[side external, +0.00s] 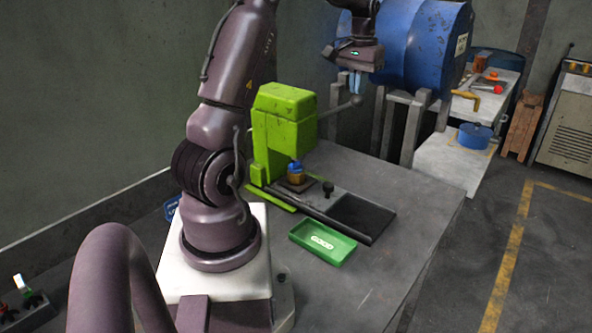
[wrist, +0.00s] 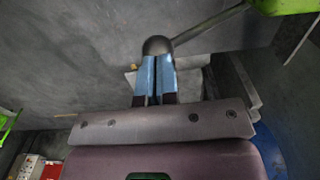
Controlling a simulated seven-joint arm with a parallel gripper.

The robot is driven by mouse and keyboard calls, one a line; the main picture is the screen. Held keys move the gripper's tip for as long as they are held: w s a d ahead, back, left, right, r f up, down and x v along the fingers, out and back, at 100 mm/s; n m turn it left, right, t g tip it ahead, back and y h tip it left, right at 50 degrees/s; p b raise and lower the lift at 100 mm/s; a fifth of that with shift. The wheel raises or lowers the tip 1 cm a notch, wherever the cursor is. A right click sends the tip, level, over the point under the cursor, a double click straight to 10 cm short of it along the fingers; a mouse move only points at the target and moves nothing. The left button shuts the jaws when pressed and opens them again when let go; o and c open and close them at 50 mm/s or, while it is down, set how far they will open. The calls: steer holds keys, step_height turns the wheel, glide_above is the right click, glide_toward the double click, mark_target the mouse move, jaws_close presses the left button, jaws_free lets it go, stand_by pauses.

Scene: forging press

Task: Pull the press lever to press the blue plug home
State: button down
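The green press (side external: 285,125) stands on the bench. Its lever sticks out to the right and ends in a dark ball knob (side external: 356,100). The knob (wrist: 157,45) and lever rod (wrist: 210,27) also show in the wrist view. My gripper (side external: 355,93) points down right above the knob. Its blue fingers (wrist: 156,60) are close together with a thin gap, and their tips are at the knob, which is wider than the gap. I cannot tell whether they touch it. The blue plug (side external: 295,166) sits on top of a brass-coloured block (side external: 297,178) in front of the press.
A green tray (side external: 345,253) lies on the bench (side external: 400,275) near a dark recessed plate (side external: 362,216). A large blue drum (side external: 410,40) on grey supports (side external: 413,130) stands close behind my gripper. The bench's right side is clear.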

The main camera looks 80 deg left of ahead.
mark_target(363, 101)
steer(key=shift+f, duration=0.1)
steer(key=shift+w+d+f, duration=0.2)
steer(key=shift+f, duration=0.2)
steer(key=shift+w+d+f, duration=0.15)
steer(key=shift+f, duration=0.35)
steer(key=shift+w+d+f, duration=0.15)
steer(key=shift+f, duration=0.3)
steer(key=shift+w+d+f, duration=0.1)
steer(key=shift+d+f, duration=0.05)
steer(key=shift+f, duration=0.35)
steer(key=shift+w+d+f, duration=0.1)
steer(key=shift+f, duration=0.35)
steer(key=shift+w+d+f, duration=0.1)
steer(key=shift+f, duration=0.35)
